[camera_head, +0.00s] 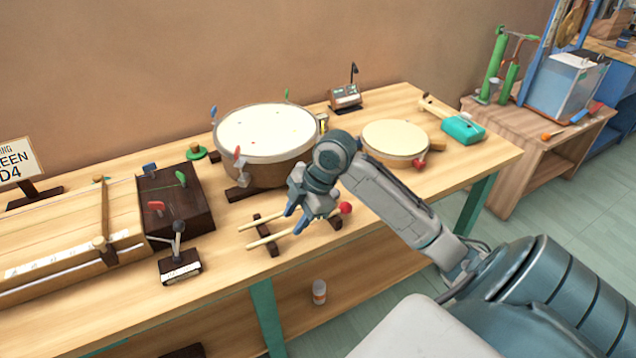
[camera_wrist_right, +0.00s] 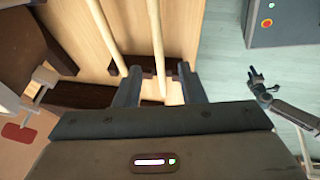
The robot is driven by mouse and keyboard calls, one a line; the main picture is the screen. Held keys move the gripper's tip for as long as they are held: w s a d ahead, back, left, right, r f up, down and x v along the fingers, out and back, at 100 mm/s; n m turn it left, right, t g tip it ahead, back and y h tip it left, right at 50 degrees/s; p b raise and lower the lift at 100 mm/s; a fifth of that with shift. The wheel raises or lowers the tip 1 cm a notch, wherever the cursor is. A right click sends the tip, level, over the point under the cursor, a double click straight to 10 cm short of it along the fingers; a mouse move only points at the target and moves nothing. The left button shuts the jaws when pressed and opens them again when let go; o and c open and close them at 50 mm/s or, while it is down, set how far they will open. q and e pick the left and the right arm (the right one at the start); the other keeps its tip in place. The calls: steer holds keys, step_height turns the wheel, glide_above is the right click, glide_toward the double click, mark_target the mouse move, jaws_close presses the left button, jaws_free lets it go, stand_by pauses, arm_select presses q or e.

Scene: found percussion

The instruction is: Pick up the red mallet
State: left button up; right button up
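The red mallet is a pale wooden stick (camera_head: 262,242) with a round red head (camera_head: 346,208). It lies on two dark supports, nearer the table's front edge than a second pale stick (camera_head: 262,221). My right gripper (camera_head: 294,209) is over the sticks. In the right wrist view its two fingers are apart, with the front stick (camera_wrist_right: 156,45) between them and a gap on each side. The second stick (camera_wrist_right: 104,38) passes outside, by the left finger. The red head is hidden in that view. My left gripper (camera_wrist_right: 255,74) shows small at the right there, clear of the table.
A large drum (camera_head: 268,130) stands behind the sticks and a smaller drum (camera_head: 395,140) to the right. A dark wooden box (camera_head: 176,205) is at the left. A teal-headed mallet (camera_head: 462,129) lies far right. The table's front edge is close to the sticks.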

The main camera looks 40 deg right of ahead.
mark_target(287, 231)
steer(key=x, duration=0.3)
steer(key=shift+w+a+f, duration=0.1)
steer(key=shift+a+f, duration=0.1)
steer(key=shift+f, duration=0.1)
steer(key=shift+w+f, duration=0.1)
steer(key=shift+f, duration=0.2)
arm_select(q)
steer(key=shift+s+f, duration=0.1)
steer(key=shift+f, duration=0.25)
arm_select(e)
jaws_close()
steer(key=shift+r, duration=0.1)
